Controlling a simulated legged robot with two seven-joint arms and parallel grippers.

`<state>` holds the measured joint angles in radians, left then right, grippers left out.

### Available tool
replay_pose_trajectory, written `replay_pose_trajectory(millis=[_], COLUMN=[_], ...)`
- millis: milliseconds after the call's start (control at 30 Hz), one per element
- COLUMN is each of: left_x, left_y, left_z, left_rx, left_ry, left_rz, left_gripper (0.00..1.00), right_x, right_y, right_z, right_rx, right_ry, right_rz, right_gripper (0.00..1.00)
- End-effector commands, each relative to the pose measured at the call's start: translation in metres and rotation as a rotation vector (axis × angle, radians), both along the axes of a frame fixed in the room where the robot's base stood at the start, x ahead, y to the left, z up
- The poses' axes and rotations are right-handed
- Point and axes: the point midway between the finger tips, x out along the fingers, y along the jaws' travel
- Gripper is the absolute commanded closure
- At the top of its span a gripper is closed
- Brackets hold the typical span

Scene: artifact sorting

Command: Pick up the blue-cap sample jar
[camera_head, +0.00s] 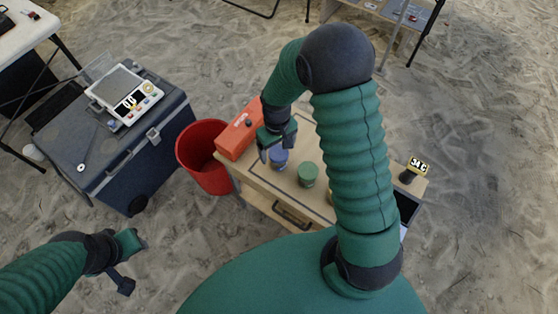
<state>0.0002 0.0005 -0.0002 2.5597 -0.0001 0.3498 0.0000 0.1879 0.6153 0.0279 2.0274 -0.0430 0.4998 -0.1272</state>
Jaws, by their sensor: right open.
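The blue-cap sample jar (280,161) stands on the wooden top of a small table (268,182), near its back left part. My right gripper (275,149) is above and at the jar, pointing down, with its fingers open. It hides part of the jar, and I cannot tell whether the fingers touch it. My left gripper (136,262) is at the lower left, away from the table, with its fingers apart and nothing between them.
A green-cap jar (308,174) stands just right of the blue one. An orange box (239,130) is at the table's left edge, beside a red bucket (199,154). My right arm covers the table's middle.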

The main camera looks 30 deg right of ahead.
Motion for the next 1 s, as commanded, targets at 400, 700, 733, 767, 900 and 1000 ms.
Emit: replay_pose_trajectory(millis=[400, 700, 733, 767, 900, 1000], left_x=[0.0, 0.0, 0.0, 0.0, 0.0, 0.0], left_y=[0.0, 0.0, 0.0, 0.0, 0.0, 0.0], left_z=[-0.015, -0.014, -0.014, -0.014, -0.015, -0.015], left_rx=[0.0, 0.0, 0.0, 0.0, 0.0, 0.0], left_ry=[0.0, 0.0, 0.0, 0.0, 0.0, 0.0], left_rz=[0.0, 0.0, 0.0, 0.0, 0.0, 0.0], left_gripper=[0.64, 0.64, 0.64, 0.64, 0.64, 0.64], right_x=[0.0, 0.0, 0.0, 0.0, 0.0, 0.0], right_y=[-0.007, -0.007, -0.007, -0.007, -0.007, -0.007], right_z=[-0.061, -0.062, -0.062, -0.062, -0.062, -0.062], right_rx=[0.005, 0.004, 0.004, 0.004, 0.005, 0.005], right_ry=[0.0, -0.002, -0.002, -0.002, -0.002, -0.002], right_rz=[0.0, 0.0, 0.0, 0.0, 0.0, 0.0], right_gripper=[0.19, 0.27, 0.31, 0.34, 0.53, 0.66])
